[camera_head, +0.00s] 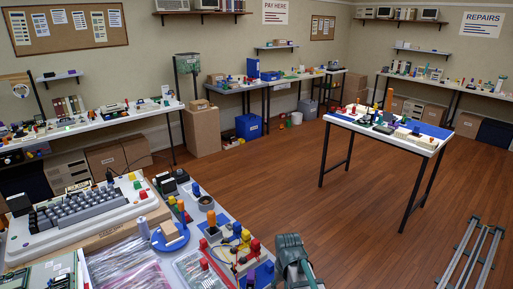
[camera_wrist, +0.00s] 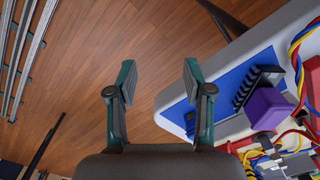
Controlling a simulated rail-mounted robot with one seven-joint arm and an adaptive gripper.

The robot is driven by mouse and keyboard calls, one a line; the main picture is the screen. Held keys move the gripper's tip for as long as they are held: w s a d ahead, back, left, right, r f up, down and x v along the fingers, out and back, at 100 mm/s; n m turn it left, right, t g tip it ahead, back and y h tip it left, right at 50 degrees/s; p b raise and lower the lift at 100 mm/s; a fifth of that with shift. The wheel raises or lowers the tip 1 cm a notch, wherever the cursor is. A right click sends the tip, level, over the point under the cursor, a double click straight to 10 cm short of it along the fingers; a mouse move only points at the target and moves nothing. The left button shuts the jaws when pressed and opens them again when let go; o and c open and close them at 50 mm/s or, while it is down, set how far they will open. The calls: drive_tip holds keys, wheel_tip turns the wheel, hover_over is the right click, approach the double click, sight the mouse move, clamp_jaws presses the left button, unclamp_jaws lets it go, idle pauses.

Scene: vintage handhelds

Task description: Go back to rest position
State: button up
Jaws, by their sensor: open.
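My gripper (camera_wrist: 156,85) is open and empty in the wrist view, its two green-grey fingers spread apart. Bare wooden floor shows between the fingers. The edge of a white table (camera_wrist: 238,48) lies close to the right finger; I cannot tell the exact gap. In the head view, part of my arm (camera_head: 295,262) shows at the bottom, just right of the cluttered near table (camera_head: 226,203). The fingertips cannot be made out there.
On the near table stand a large keyboard (camera_head: 80,212), a blue round stand (camera_head: 170,237) and several coloured pieces. The wrist view shows a purple block (camera_wrist: 268,108) and a black ribbed rack (camera_wrist: 256,84). A white table (camera_head: 427,143) stands across open floor (camera_head: 275,178). Metal rails (camera_head: 470,258) lie at right.

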drive_tip(key=s+d+f, duration=0.8)
drive_tip(key=f, duration=0.2)
drive_tip(key=s+f+g, duration=0.3)
drive_tip(key=s+f, duration=0.5)
drive_tip(key=s, duration=0.6)
drive_tip(key=s+f+g, duration=0.3)
drive_tip(key=s+f, duration=0.6)
drive_tip(key=s, duration=0.5)
drive_tip(key=shift+a+n+g, duration=0.2)
drive_tip(key=shift+n+g, duration=0.1)
drive_tip(key=shift+g, duration=0.1)
drive_tip(key=shift+f, duration=0.1)
